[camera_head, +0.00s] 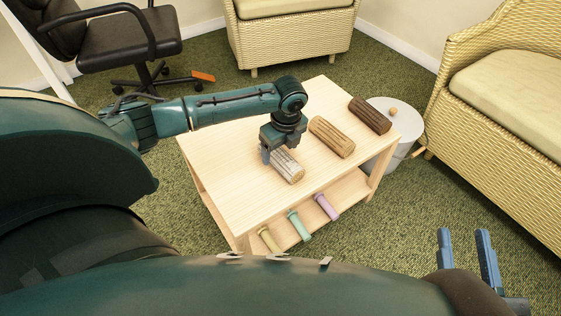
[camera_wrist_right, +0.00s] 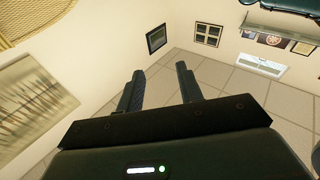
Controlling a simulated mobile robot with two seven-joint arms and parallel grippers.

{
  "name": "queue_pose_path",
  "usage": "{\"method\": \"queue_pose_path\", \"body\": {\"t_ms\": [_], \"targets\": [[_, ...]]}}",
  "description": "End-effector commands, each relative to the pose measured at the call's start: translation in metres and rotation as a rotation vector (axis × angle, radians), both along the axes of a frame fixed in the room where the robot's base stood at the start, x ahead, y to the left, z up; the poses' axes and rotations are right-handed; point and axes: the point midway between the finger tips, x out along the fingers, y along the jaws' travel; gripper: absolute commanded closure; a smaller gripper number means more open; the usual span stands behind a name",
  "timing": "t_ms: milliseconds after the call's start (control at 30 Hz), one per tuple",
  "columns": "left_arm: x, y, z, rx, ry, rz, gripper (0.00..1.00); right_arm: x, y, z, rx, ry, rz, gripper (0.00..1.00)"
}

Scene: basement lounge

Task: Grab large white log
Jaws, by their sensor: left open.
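The white log (camera_head: 289,168) is pale with grey streaks and lies on the light wooden table (camera_head: 240,205). My left gripper (camera_head: 277,152) is over the log's far end, pointing down, with its jaws open. One finger shows on the left side of the log; the other is mostly hidden, and I cannot tell whether either touches the log. My right gripper (camera_head: 465,248) is open and empty, off to the right and well away from the table. Its two spread fingers also show in the right wrist view (camera_wrist_right: 158,82), facing a wall and tiled surface.
A tan log (camera_head: 331,138) and a dark brown log (camera_head: 370,115) lie further right on the table. Yellow, green and purple dumbbells (camera_head: 299,226) sit on the lower shelf. A white round stand (camera_head: 407,120) and wicker sofa (camera_head: 500,115) are at right; an office chair (camera_head: 120,45) is back left.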

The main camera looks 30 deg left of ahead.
Motion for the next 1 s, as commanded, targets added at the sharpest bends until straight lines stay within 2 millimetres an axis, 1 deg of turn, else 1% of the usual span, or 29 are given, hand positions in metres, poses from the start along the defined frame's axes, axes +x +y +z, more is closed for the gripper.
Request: {"method": "queue_pose_path", "body": {"t_ms": [100,200,233,300,433,600,1000], "targets": [[0.003,0.000,-0.016,0.000,0.000,0.000,0.26,0.000,0.001,-0.008,0.021,0.002,0.009,0.64],[0.007,0.002,-0.032,0.000,0.001,0.001,0.26,0.000,0.003,-0.011,0.052,0.003,0.021,0.64],[0.009,0.002,-0.037,0.000,0.001,0.001,0.26,-0.001,0.004,-0.008,0.060,-0.002,0.030,0.64],[0.008,0.004,-0.046,0.001,0.001,0.000,0.26,0.003,0.003,0.005,0.057,-0.070,0.038,0.64],[0.009,0.005,-0.050,0.001,0.000,0.000,0.26,0.005,0.003,0.013,0.055,-0.105,0.040,0.64],[0.009,0.005,-0.049,0.001,0.000,0.000,0.26,0.005,0.003,0.013,0.054,-0.103,0.038,0.64],[0.009,0.005,-0.048,0.001,-0.001,0.000,0.59,0.005,0.002,0.013,0.053,-0.102,0.037,0.64]]}}
